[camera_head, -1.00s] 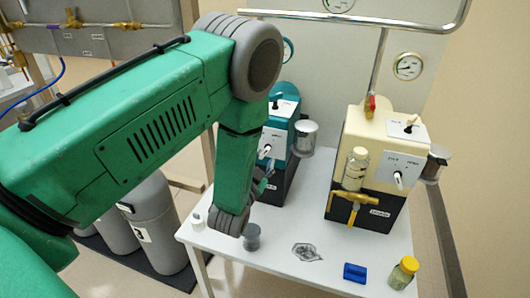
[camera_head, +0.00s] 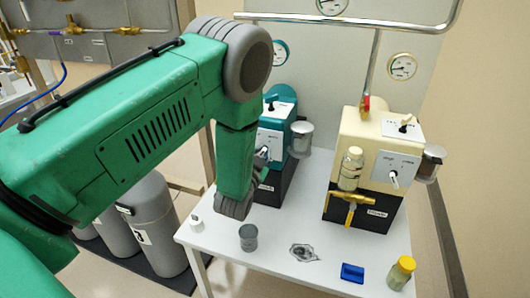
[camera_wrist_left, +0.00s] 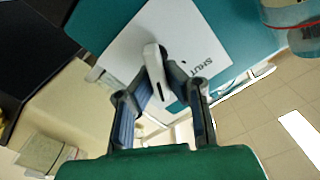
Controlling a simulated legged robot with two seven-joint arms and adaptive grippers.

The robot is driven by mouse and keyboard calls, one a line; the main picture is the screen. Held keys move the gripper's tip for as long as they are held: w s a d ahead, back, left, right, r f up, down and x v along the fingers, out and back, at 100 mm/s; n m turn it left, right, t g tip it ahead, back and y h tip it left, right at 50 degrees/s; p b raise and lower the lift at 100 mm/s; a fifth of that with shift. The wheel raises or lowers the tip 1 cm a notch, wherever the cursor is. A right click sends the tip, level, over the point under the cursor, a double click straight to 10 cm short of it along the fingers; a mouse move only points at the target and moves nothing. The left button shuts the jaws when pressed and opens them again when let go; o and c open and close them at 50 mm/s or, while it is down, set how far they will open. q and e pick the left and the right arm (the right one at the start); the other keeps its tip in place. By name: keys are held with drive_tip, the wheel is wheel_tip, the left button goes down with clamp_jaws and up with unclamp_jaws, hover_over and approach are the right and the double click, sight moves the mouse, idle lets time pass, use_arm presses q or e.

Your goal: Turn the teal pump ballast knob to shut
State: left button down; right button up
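The teal pump (camera_head: 299,140) stands at the back left of the white table, with a white plate on its sloped face. Its white ballast knob (camera_head: 263,153) is small in the head view and partly hidden by my left gripper (camera_head: 262,165). In the left wrist view the white knob (camera_wrist_left: 155,62) is a narrow lever on the white plate (camera_wrist_left: 128,50). The word SHUT is printed to its right. My left gripper's fingertips (camera_wrist_left: 161,78) close in on both sides of the lever and appear to hold it. My right gripper is out of view.
A cream pump (camera_head: 350,135) with its own knob stands to the right. A grey cup (camera_head: 248,238), a blue block (camera_head: 352,273) and a yellow-capped jar (camera_head: 401,273) sit along the table's front. Grey cylinders (camera_head: 155,225) stand on the floor at left.

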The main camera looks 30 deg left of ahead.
use_arm(q)
drive_tip(key=shift+f, duration=0.2)
drive_tip(key=shift+n, duration=1)
drive_tip(key=shift+s+a+f+n, duration=0.1)
drive_tip(key=shift+n, duration=0.8)
drive_tip(key=shift+s+a+f+n, duration=0.1)
drive_tip(key=shift+n, duration=0.8)
drive_tip(key=c, duration=1.7)
unclamp_jaws()
drive_tip(key=shift+c, duration=0.2)
drive_tip(key=shift+o, duration=0.7)
drive_tip(key=shift+w+a+r, duration=0.1)
drive_tip(key=shift+r, duration=0.1)
drive_tip(key=v, duration=1.2)
